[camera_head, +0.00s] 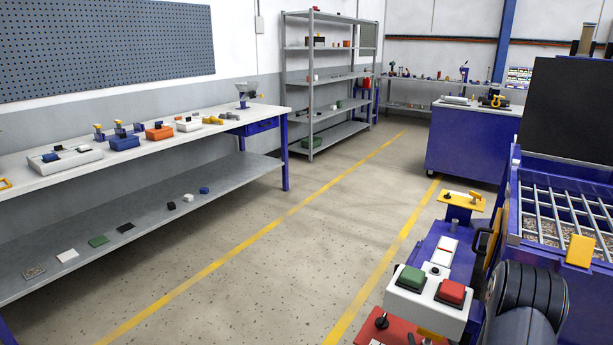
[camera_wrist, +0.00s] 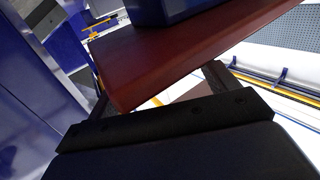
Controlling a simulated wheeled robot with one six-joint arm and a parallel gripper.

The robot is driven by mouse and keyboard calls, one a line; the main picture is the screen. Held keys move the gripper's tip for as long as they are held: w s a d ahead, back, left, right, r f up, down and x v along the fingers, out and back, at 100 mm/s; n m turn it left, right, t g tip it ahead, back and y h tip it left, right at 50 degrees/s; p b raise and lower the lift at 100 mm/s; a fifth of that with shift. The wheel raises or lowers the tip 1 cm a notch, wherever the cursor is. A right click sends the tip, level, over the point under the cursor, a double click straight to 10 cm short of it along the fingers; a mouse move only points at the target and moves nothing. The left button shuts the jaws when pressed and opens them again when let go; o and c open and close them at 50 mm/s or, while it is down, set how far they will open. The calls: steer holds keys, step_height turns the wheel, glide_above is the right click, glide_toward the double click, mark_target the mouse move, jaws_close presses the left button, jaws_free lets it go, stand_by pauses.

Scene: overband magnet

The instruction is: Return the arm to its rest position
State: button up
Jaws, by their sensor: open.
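My gripper (camera_wrist: 158,92) shows in the wrist view as a dark crossbar with a finger to each side. The fingers stand apart, partly hidden by a dark red plate-like part (camera_wrist: 185,50) that crosses in front of them. I cannot tell whether they touch this part. I see nothing held between the fingers. My gripper cannot be made out in the head view.
In the head view, a control box (camera_head: 429,297) with green and red buttons and a blue machine with a barred grate (camera_head: 560,205) stand at right. A workbench (camera_head: 70,178) lines the left. The floor (camera_head: 290,240) between is clear.

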steer(key=shift+d+r+n+y+p, duration=0.15)
steer(key=shift+d+n+y+p, duration=0.1)
steer(key=shift+n+y+p, duration=0.55)
steer(key=shift+s+y, duration=0.2)
steer(key=shift+y, duration=0.2)
steer(key=s, duration=0.9)
steer(key=shift+s+d+f+b, duration=0.2)
steer(key=shift+d+b, duration=0.1)
steer(key=shift+d, duration=0.15)
steer(key=shift+a+r, duration=0.15)
